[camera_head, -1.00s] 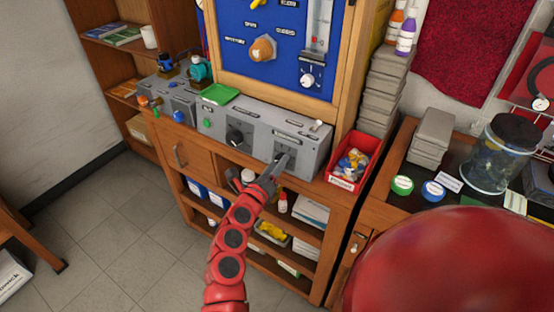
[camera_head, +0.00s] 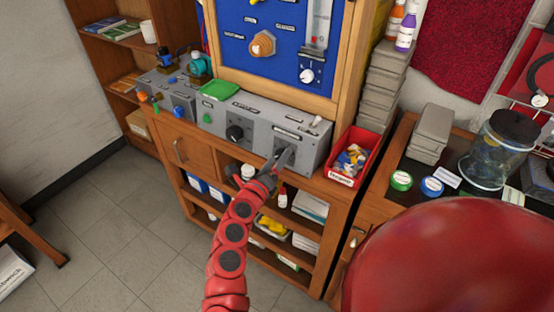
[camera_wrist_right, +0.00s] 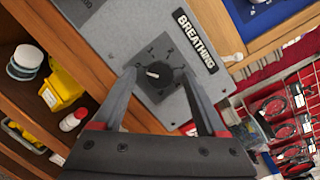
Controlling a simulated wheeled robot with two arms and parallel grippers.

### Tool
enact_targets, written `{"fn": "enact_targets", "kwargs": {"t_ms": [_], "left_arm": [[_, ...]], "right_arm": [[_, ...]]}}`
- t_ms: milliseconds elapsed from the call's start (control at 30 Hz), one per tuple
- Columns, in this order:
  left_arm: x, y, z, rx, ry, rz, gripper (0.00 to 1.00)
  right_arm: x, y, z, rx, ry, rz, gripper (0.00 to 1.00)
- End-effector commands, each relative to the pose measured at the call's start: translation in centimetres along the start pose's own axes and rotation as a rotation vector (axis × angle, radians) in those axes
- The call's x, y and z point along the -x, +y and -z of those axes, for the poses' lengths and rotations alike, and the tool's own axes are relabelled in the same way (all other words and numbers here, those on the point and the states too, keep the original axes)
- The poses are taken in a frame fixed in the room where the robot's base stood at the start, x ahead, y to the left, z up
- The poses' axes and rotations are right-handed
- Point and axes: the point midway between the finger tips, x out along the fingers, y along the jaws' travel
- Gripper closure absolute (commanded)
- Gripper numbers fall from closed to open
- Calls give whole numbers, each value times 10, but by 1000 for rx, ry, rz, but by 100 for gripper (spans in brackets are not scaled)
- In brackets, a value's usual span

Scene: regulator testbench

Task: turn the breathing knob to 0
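The breathing knob (camera_wrist_right: 158,74) is a small dark round knob with a white pointer mark, on a dark dial plate under the BREATHING label (camera_wrist_right: 195,40). In the right wrist view its pointer mark lies toward the left; the dial figures are too small to read surely. My right gripper (camera_wrist_right: 158,72) is open, with one finger on each side of the knob; I cannot tell whether either finger touches it. In the head view my right gripper (camera_head: 281,158) is at the front of the grey bench unit (camera_head: 308,155) and partly hides the knob. My left gripper is not in view.
A larger black knob (camera_head: 236,132) is to the left on the same unit. A red bin (camera_head: 341,174) with small parts stands to the right. Open shelves (camera_head: 262,243) holding bottles and boxes lie below. A blue panel (camera_head: 235,60) rises behind.

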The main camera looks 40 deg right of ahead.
Motion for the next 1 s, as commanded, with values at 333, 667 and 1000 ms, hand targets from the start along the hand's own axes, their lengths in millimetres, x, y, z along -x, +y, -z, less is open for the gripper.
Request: {"fn": "enact_targets", "kwargs": {"t_ms": [333,667,1000], "left_arm": [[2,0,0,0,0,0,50],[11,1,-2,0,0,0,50],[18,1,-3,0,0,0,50]], "right_arm": [[12,1,0,-1,-2,-1,26],[73,2,0,-1,-4,-5,26],[142,2,-1,-1,-6,-5,26]]}}
